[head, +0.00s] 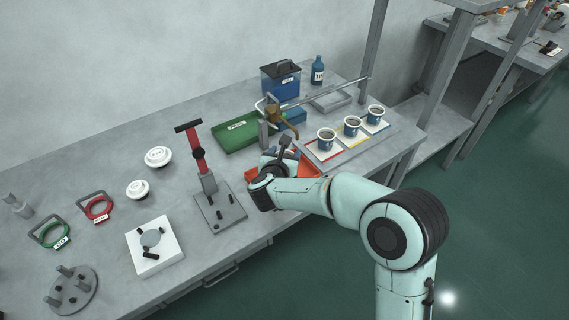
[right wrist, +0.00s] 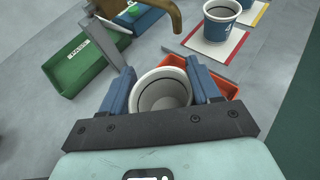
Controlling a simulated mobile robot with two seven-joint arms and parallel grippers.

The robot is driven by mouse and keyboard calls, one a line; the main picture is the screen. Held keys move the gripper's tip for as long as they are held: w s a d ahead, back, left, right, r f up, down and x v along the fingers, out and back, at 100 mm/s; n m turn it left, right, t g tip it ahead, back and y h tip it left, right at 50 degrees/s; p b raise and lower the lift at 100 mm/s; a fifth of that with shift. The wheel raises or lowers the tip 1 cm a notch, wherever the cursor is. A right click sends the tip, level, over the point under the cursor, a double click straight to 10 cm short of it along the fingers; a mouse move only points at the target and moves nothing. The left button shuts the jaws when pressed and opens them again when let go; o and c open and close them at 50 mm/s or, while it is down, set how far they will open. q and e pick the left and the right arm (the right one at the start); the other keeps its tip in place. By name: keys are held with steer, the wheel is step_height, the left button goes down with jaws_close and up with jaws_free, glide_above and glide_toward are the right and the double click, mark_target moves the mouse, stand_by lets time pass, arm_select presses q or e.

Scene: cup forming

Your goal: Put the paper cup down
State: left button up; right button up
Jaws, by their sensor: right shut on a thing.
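My right gripper (right wrist: 163,85) is shut on a paper cup (right wrist: 163,92), which sits between its two blue fingers, its pale rim and hollow inside facing the wrist camera. In the head view my right gripper (head: 283,152) is over the right-middle part of the bench, and the arm largely hides the cup there. An orange-red tray (right wrist: 222,84) lies partly behind the cup and fingers; it also shows beside the gripper in the head view (head: 308,170). I cannot tell whether the cup touches anything below. My left gripper is not in view.
A green tray marked PASS (head: 232,139) lies left of a tap-like brown spout (head: 283,123). A red-handled press (head: 198,160) stands to the left. The bench's front edge is close to my arm.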

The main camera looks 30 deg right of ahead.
steer(key=shift+f, duration=1.65)
steer(key=shift+b, duration=0.3)
steer(key=shift+f, duration=0.15)
steer(key=o, duration=1)
steer(key=shift+s+a+r, duration=0.15)
steer(key=shift+a+r, duration=0.05)
steer(key=shift+r, duration=0.15)
steer(key=v, duration=1.1)
steer(key=shift+s+a, duration=0.1)
steer(key=shift+s, duration=0.1)
